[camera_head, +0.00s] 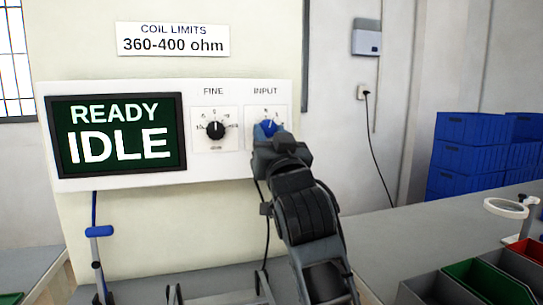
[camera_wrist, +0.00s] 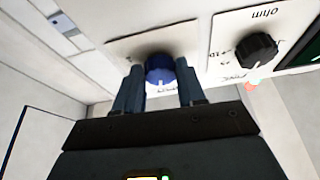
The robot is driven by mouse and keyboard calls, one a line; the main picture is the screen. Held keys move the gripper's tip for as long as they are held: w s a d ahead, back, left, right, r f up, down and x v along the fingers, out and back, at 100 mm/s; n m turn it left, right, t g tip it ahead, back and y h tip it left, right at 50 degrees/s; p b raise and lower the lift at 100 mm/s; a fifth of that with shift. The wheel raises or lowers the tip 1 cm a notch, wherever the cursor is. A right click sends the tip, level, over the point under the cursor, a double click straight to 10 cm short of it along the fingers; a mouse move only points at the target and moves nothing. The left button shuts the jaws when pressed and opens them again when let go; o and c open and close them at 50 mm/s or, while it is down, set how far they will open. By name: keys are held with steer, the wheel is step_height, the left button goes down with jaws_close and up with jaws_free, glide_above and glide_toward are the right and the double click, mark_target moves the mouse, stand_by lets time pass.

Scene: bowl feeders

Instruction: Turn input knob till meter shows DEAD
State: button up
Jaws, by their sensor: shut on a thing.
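The blue INPUT knob (camera_head: 267,127) is on the right end of the white panel (camera_head: 200,88), partly hidden by my gripper. My gripper (camera_head: 274,138) is at the knob. In the wrist view my gripper (camera_wrist: 161,78) has one finger on each side of the blue knob (camera_wrist: 159,70) and is shut on it. The meter (camera_head: 117,135) reads READY above IDLE in white on dark green.
The black FINE knob (camera_head: 215,129) is just left of the INPUT knob, and also shows in the wrist view (camera_wrist: 257,50). A sign (camera_head: 173,39) above reads COIL LIMITS 360-400 ohm. Blue crates (camera_head: 468,158) and open bins (camera_head: 470,280) are at right.

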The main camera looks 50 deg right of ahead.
steer(key=m+b, duration=0.2)
steer(key=m+g+h+b, duration=0.1)
steer(key=m, duration=0.1)
steer(key=shift+w+a+f+b, duration=0.1)
steer(key=shift+a+f+b, duration=0.1)
steer(key=shift+b, duration=0.2)
steer(key=shift+r+m+g+h+b, duration=0.15)
steer(key=shift+m+g+h+b, duration=0.5)
steer(key=shift+m, duration=0.55)
steer(key=o, duration=1.1)
steer(key=shift+r, duration=0.1)
steer(key=shift+c, duration=0.2)
steer(key=b+v, duration=0.1)
steer(key=v, duration=0.6)
steer(key=shift+s+a, duration=0.25)
